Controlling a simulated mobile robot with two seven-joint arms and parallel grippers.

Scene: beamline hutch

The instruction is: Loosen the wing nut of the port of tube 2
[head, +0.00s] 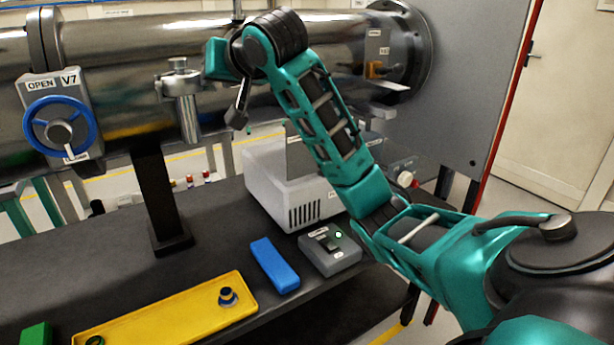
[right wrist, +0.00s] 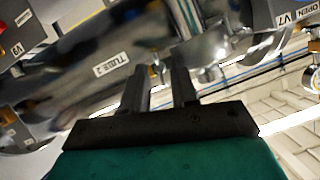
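The big steel tube (head: 300,45) runs across the back in the head view; in the right wrist view it carries the label TUBE 2 (right wrist: 113,64). A steel side fitting (head: 182,100), which looks like the port, stands on the tube's near side. My right arm reaches over the table to the tube, and its fingertips are hidden in the head view. In the right wrist view my right gripper (right wrist: 158,78) has its fingers apart. A small brass-coloured piece (right wrist: 153,71), perhaps the wing nut, shows partly near the left fingertip. Contact cannot be told. My left gripper is out of view.
A valve with a blue handwheel (head: 60,126), marked V7 and OPEN, is at left. A dark post (head: 160,195) stands below the tube. A yellow tray (head: 170,315), a blue block (head: 274,264), a grey switch box (head: 330,250) and a white instrument (head: 285,185) occupy the table.

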